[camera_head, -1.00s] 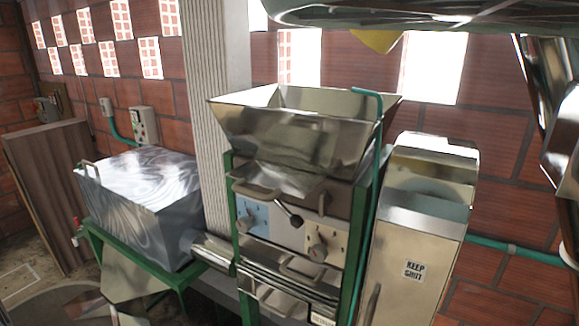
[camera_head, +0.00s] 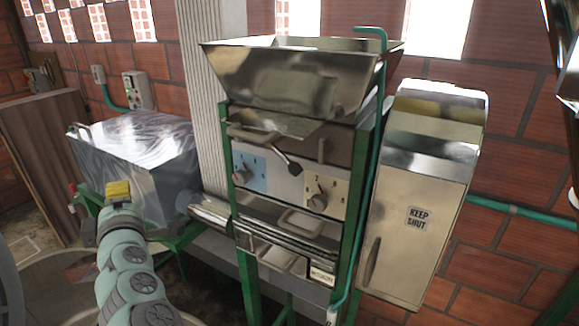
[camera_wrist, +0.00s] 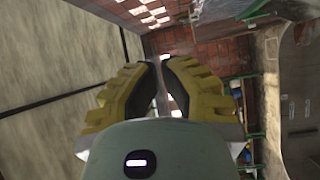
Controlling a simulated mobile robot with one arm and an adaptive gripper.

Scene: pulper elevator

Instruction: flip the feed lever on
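The knob hangs toward the lower right, between a blue dial plate and a beige dial plate. My gripper (camera_head: 117,190) is at the lower left, well to the left of the lever and apart from it, in front of the metal box. In the wrist view its yellow, dark-padded fingers (camera_wrist: 161,66) nearly meet at the tips, with only a narrow slit and nothing held. The lever cannot be made out in the wrist view.
The hopper (camera_head: 290,85) overhangs the panel. A green pipe (camera_head: 375,130) and a "KEEP SHUT" cabinet (camera_head: 420,200) stand right. The metal box (camera_head: 140,150) is behind my arm.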

